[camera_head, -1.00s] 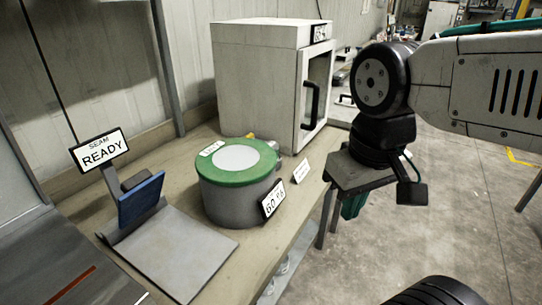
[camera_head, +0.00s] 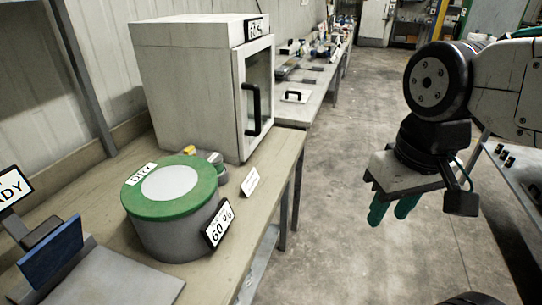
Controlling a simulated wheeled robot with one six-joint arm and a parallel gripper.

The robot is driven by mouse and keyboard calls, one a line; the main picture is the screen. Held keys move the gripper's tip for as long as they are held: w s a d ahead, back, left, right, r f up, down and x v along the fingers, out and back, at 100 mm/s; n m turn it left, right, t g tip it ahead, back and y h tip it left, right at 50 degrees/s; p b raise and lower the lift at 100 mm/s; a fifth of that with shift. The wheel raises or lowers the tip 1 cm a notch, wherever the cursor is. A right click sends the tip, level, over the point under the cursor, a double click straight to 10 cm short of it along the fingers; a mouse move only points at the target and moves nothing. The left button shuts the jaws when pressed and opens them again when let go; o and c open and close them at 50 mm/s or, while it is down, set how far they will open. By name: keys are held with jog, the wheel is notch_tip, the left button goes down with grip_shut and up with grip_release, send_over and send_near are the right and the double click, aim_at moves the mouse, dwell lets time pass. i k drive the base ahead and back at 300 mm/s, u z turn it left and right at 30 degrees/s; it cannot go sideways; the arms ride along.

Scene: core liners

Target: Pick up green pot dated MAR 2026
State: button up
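No pot with a readable MAR 2026 date shows in the head view. My gripper (camera_head: 393,212) hangs at the right, over the aisle and clear of the benches. Its two teal fingers point down with a gap between them and nothing held.
A white cabinet (camera_head: 190,85) with a glass door stands behind the drum. Small yellow and grey items (camera_head: 207,158) and a white card (camera_head: 250,182) sit beside it. A far bench (camera_head: 305,95) carries several small items, too small to tell. The aisle floor (camera_head: 330,200) is clear.

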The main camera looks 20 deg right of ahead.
aim_at(216, 158)
jog(key=z, duration=1.25)
jog(key=i, duration=2.05)
jog(key=u, duration=3.15)
